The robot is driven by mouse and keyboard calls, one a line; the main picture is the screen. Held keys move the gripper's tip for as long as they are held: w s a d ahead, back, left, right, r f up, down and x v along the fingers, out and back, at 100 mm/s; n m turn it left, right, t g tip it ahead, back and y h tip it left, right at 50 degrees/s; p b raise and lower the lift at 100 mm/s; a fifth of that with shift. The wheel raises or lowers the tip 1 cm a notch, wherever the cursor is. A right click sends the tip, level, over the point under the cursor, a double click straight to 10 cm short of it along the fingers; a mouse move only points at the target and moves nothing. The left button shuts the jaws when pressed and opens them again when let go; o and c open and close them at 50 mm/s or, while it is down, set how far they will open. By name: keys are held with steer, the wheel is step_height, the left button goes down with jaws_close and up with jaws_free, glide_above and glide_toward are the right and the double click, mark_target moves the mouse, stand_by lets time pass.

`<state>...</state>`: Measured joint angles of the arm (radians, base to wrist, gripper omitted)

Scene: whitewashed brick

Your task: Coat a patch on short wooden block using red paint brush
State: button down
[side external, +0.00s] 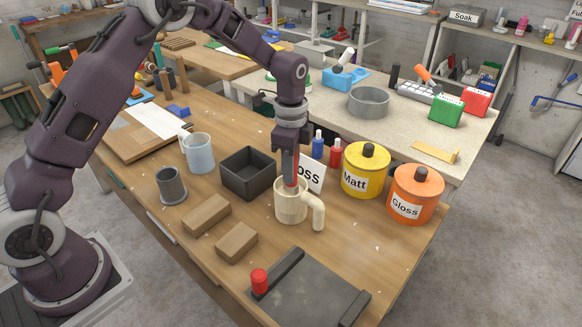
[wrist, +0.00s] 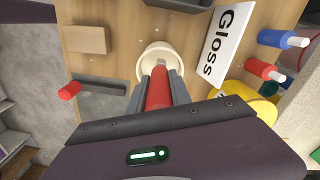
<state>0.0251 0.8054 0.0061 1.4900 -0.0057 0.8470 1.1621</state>
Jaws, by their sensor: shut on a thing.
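My gripper (side external: 290,180) points down over the cream mug (side external: 292,208) and is shut on the red paint brush (wrist: 158,88). The brush's lower end is inside the mug; its tip is hidden. The mug also shows in the wrist view (wrist: 146,62), just beyond my fingers. Two brown wooden blocks lie on the table left of the mug: a longer one (side external: 206,215) and a shorter one (side external: 237,243). One block also shows in the wrist view (wrist: 86,40).
A dark square box (side external: 248,172) stands behind the mug, to its left. A white "Gloss" card (side external: 312,174), yellow "Matt" pot (side external: 366,172) and orange "Gloss" pot (side external: 414,194) stand to the right. A grey tray (side external: 310,292) with a red cylinder (side external: 259,282) lies in front.

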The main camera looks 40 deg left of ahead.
steer(key=shift+r, duration=3.5)
